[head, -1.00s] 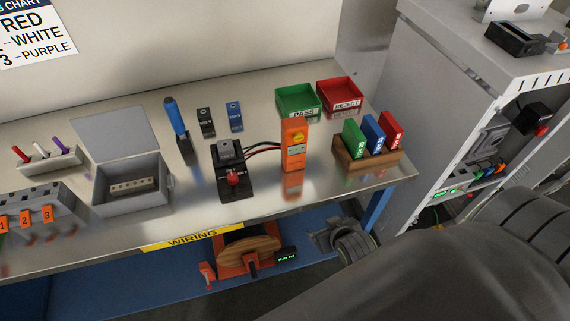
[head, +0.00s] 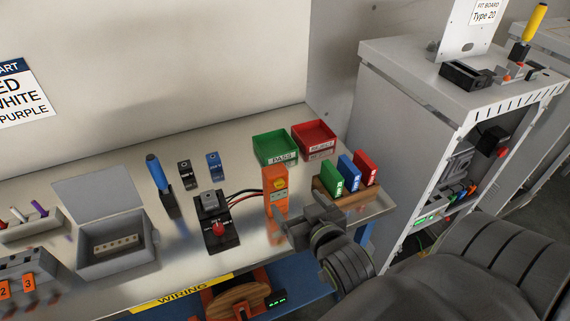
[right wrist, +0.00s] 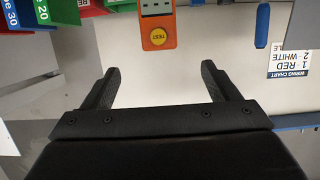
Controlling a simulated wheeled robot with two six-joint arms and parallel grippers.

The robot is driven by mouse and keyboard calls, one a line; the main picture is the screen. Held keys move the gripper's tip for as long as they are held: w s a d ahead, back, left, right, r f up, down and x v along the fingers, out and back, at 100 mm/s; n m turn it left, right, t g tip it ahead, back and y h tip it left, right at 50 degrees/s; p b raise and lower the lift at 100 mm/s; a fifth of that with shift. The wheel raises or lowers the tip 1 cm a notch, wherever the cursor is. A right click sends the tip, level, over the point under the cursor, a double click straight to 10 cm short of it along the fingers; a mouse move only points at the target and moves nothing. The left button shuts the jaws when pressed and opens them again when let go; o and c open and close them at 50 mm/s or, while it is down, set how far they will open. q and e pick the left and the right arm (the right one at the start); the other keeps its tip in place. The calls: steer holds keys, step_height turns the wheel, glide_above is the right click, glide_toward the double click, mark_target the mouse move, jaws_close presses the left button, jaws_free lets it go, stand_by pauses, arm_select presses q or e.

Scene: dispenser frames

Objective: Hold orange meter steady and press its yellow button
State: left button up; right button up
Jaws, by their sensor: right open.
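The orange meter (head: 275,190) stands upright on the metal bench, beside a black block with a red knob (head: 218,230). Dark and red leads run between the two. In the right wrist view the meter (right wrist: 158,10) appears upside down, with its round yellow button (right wrist: 158,37) marked TEST facing me. My right gripper (head: 296,228) is at the bench's front edge, just right of and nearer than the meter. In its wrist view the two fingers (right wrist: 162,80) are spread wide with nothing between them, and the meter is beyond their tips. My left gripper is not in view.
Green (head: 275,148) and red (head: 314,136) trays stand behind the meter. A wooden holder (head: 335,193) with green, blue and red cards is to its right. A blue-handled tool (head: 157,172) and an open grey box (head: 115,245) are to the left. A grey cabinet (head: 400,130) stands at right.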

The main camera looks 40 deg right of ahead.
mark_target(273, 174)
steer(key=p+x, duration=0.2)
steer(key=x, duration=1.4)
steer(key=shift+d+f+p, duration=0.1)
steer(key=shift+d+p, duration=0.1)
steer(key=shift+p, duration=0.2)
steer(key=c, duration=1.4)
steer(key=shift+o, duration=0.2)
